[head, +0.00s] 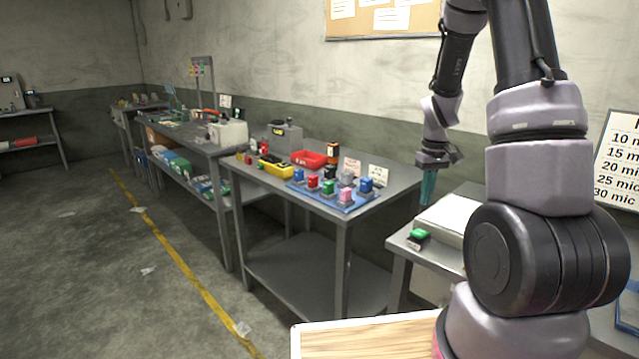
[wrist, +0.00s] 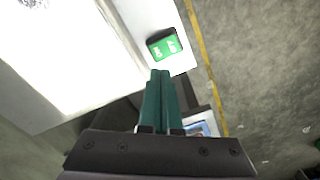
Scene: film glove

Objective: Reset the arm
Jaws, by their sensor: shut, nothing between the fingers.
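My gripper (head: 428,186) hangs from my raised arm, pointing down, beside the small grey table on the right. Its teal fingers are together and empty. In the wrist view the shut fingers (wrist: 161,75) point toward a green block with white markings on a dark base.
A white slab (head: 447,214) lies on the small table. Left of it, a grey workbench (head: 265,184) holds a blue tray (head: 332,203) of several coloured blocks, a red bin (head: 309,159) and a yellow bin (head: 276,168). The floor (head: 90,280) at left is open. A wooden surface (head: 365,340) is in front.

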